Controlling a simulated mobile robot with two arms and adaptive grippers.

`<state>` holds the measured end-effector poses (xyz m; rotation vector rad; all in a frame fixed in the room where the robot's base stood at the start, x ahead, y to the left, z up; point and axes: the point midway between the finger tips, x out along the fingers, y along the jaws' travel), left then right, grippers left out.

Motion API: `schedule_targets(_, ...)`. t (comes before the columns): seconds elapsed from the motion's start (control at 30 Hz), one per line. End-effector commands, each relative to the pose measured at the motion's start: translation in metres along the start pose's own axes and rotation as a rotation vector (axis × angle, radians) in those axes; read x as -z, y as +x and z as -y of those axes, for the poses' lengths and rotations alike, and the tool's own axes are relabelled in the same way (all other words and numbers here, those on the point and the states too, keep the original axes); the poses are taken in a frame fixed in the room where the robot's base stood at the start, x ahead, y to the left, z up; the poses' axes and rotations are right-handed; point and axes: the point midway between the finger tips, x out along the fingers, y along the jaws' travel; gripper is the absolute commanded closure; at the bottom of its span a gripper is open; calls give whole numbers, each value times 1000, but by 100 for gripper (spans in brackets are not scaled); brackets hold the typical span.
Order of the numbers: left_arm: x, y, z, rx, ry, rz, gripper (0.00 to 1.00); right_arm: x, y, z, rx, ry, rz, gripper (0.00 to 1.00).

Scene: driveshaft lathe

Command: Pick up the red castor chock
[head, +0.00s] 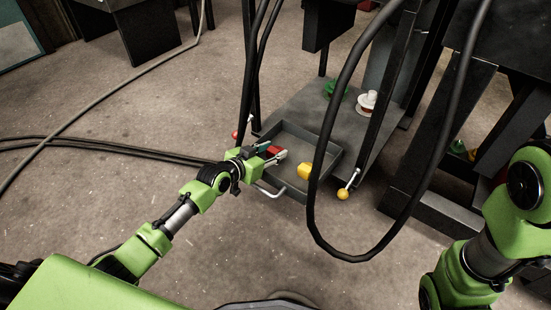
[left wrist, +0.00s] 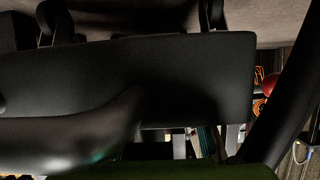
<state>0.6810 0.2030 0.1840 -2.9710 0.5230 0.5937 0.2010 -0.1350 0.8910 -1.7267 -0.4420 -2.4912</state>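The red castor chock (head: 275,149) is a small red block at the left side of a shallow grey tray or drawer (head: 327,157). My left gripper (head: 273,153) reaches over the tray's left edge, with its fingertips right at the chock. Red shows between the fingers, which partly hide it. I cannot tell whether they touch or grip it. In the left wrist view a dark smooth surface covers most of the picture, and I cannot make out the chock or fingertips. Of my right arm only green links show at the right edge; its gripper is out of view.
A thick black cable (head: 316,205) loops in front of the tray. A yellow knob (head: 343,194) is by its right corner.

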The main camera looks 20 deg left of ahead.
Motion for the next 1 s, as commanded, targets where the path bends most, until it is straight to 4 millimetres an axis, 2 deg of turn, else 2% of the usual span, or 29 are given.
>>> schedule_targets(0.03,-3,9,0,0,0,-3,64,3,-10,2,0,0,0,75)
schedule_targets(0.13,-1,15,1,1,0,-2,64,5,-13,3,0,0,0,75)
schedule_targets(0.4,1,16,0,0,1,-1,64,4,-12,3,1,0,0,75)
schedule_targets(0.43,1,16,0,0,1,-1,66,4,-12,3,1,0,0,75)
schedule_targets(0.53,1,16,1,1,1,-1,92,5,-12,3,1,0,-1,75)
schedule_targets(0.57,1,16,1,1,1,-1,98,5,-12,3,1,0,-1,75)
schedule_targets(1.0,6,14,1,1,1,-3,98,3,-8,2,1,0,-1,75)
